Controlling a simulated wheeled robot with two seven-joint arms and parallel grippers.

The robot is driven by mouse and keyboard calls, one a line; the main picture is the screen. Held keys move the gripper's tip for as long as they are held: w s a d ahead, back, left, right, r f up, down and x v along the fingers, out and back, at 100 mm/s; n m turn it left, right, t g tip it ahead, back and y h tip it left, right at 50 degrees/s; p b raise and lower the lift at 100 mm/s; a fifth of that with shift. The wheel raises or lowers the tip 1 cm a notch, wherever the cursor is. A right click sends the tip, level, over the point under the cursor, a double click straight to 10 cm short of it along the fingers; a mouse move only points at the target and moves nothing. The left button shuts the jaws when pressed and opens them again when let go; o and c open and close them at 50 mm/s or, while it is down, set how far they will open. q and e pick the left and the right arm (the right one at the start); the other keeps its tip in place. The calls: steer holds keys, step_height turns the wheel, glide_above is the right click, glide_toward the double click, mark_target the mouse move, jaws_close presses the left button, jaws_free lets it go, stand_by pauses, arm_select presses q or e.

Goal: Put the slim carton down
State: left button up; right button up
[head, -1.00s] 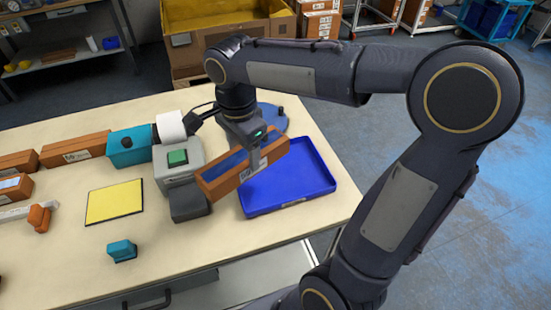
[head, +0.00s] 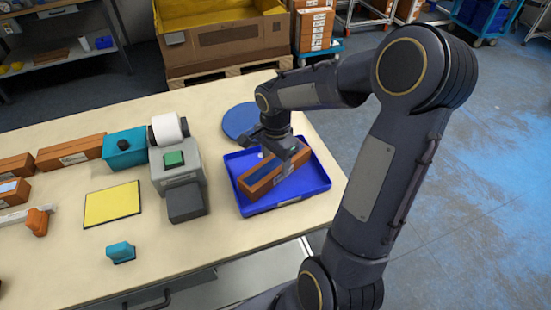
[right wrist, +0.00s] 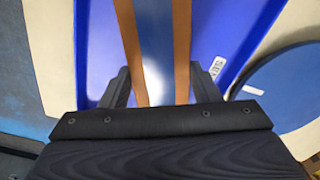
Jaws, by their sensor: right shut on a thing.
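The slim carton (head: 262,186) is orange-brown with a blue band along its top and a white label on its side. It is inside the blue tray (head: 316,185), lying lengthwise across it at a slant; I cannot tell whether its underside touches the tray floor. My right gripper (head: 284,158) comes from above and is shut on the carton near its right half. In the right wrist view the carton (right wrist: 155,50) runs between the two fingers, with the tray (right wrist: 225,35) around it. My left gripper is not in view.
A grey device (head: 180,165) with a green button and a white roll stands left of the tray, a dark block (head: 187,203) in front of it. A round blue disc (head: 239,121) lies behind the tray. A yellow pad (head: 112,204) and other cartons (head: 72,152) lie at left.

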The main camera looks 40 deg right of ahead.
mark_target(275, 163)
steer(key=shift+f, duration=0.15)
steer(key=o, duration=1.4)
step_height(275, 163, up, 11)
steer(key=s+a+n+t+y, duration=0.1)
steer(key=s+a+n+t, duration=0.1)
steer(key=s+a+n, duration=0.2)
steer(key=s+a+n+t+y, duration=0.1)
steer(key=s+a+n, duration=0.3)
steer(key=s+n, duration=0.2)
steer(key=s+a+f+n+t+y, duration=0.1)
steer(key=s+a+n+t, duration=0.1)
steer(key=s+a+n, duration=0.2)
steer(key=shift+s+a+n+t+y, duration=0.15)
steer(key=shift+s+n+t+y, duration=0.2)
steer(key=shift+s+n, duration=0.45)
steer(key=shift+r, duration=0.1)
